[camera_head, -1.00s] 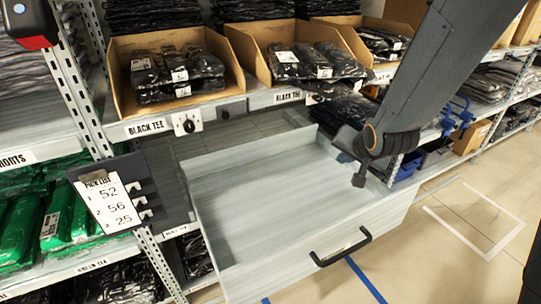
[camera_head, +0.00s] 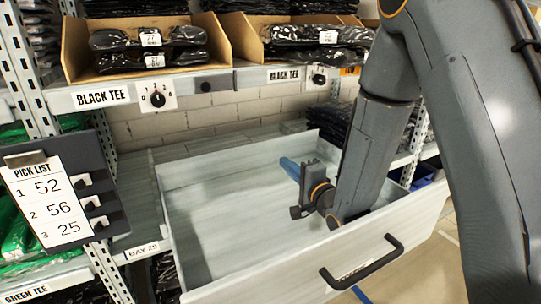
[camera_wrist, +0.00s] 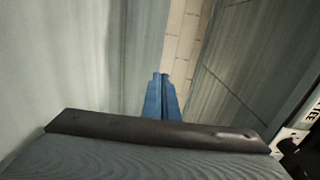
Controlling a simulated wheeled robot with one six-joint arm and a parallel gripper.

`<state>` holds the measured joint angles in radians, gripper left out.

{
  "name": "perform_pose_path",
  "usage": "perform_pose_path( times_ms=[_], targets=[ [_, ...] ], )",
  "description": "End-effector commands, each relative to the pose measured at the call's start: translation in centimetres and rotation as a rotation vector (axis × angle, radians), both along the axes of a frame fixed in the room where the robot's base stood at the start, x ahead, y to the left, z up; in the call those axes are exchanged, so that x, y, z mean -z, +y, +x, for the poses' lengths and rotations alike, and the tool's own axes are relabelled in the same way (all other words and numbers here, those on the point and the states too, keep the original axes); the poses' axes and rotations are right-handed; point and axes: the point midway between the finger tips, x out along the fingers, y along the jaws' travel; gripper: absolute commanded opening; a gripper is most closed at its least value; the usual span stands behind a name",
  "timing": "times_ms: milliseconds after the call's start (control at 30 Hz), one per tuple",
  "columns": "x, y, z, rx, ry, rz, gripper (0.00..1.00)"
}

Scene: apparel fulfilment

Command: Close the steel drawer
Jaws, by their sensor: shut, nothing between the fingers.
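The steel drawer (camera_head: 215,205) stands pulled out from the shelf bay, its tray empty. Its black bar handle (camera_head: 362,265) is on the front panel, facing me. My arm comes down from the upper right, in front of the drawer's right side. My gripper (camera_head: 289,168) is over the tray, towards its back right, with blue fingers pointing to the back left. The wrist view shows the blue fingers (camera_wrist: 161,80) shut together with nothing between them, pale grey surfaces on both sides. I cannot tell whether they touch the drawer. My arm hides part of the drawer's right side.
Cardboard bins of black tees (camera_head: 150,45) sit on the shelf above. A numbered dial (camera_head: 157,97) is on the shelf edge, with another further right. A pick list board (camera_head: 52,200) hangs at the left. Black packs (camera_head: 332,122) lie behind the drawer's right side.

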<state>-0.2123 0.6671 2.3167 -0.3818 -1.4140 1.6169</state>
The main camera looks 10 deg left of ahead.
Motion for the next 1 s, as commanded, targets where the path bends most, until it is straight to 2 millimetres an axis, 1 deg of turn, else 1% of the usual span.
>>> perform_pose_path(
  times_ms=[133, 233, 700, 833, 1000],
  targets=[
    [0.1, 0.6, 0.5, -0.007, -0.004, 0.019, 0.0],
    [0.1, 1.4, 1.5, -0.008, -0.004, 0.019, 0.0],
    [0.3, 6.3, 8.9, -0.007, -0.004, 0.017, 0.0],
    [0.2, 7.2, 10.4, -0.006, -0.004, 0.017, 0.0],
    [0.1, 7.9, 11.4, -0.005, -0.003, 0.017, 0.0]
  ],
)
